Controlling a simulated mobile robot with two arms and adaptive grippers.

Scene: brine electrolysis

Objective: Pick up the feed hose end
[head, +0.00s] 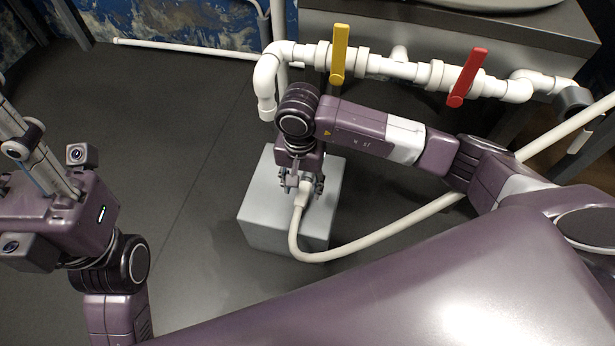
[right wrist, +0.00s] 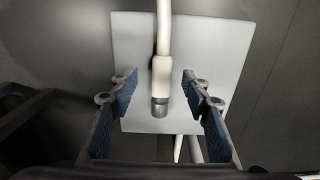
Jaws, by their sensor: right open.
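The feed hose end is a white sleeve (right wrist: 162,75) with a metal tip (right wrist: 160,106), on a white hose (head: 375,238). In the right wrist view it lies between the two blue-padded fingers of my right gripper (right wrist: 160,100), with a gap on each side. In the head view my right gripper (head: 301,184) points down over the white block (head: 262,212), with the hose end (head: 304,187) at its fingers. The gripper is open. My left gripper (head: 30,150) is partly in view at the left edge, away from the hose; its fingertips are cut off.
White pipework (head: 395,68) with a yellow valve handle (head: 340,50) and a red valve handle (head: 468,77) runs behind my right arm. A grey bench (head: 480,28) stands at the back. The dark floor (head: 180,130) left of the block is clear.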

